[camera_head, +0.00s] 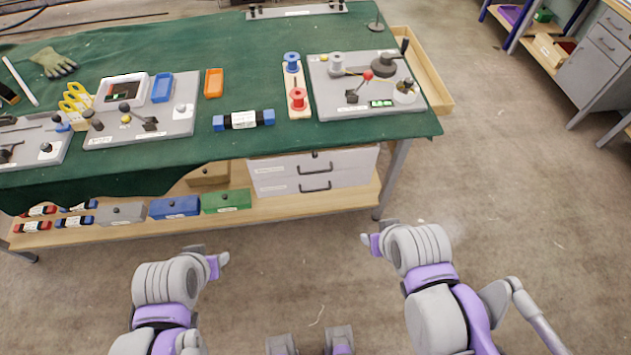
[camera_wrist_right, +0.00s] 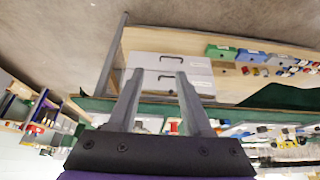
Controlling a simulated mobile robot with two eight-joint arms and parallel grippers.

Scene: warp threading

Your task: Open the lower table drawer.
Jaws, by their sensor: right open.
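A white two-drawer unit hangs under the table at its right part. The lower drawer (camera_head: 278,188) has a dark bar handle (camera_head: 315,188) and looks shut. The upper drawer (camera_head: 275,170) above it looks shut too. The right wrist view is upside down, and there the lower drawer (camera_wrist_right: 145,63) shows above the upper one, beyond my fingers. My right gripper (camera_wrist_right: 157,80) is open and empty, apart from the drawers. In the head view it (camera_head: 368,243) is in front of the table. My left gripper (camera_head: 222,260) is left of it, also apart from the table; its jaws cannot be made out.
The green-covered table (camera_head: 240,60) carries tool boards and spools. The lower shelf (camera_head: 110,233) holds grey, blue and green boxes (camera_head: 227,202) left of the drawers. A table leg (camera_head: 392,180) stands just right of the unit. The floor (camera_head: 300,250) before the drawers is clear.

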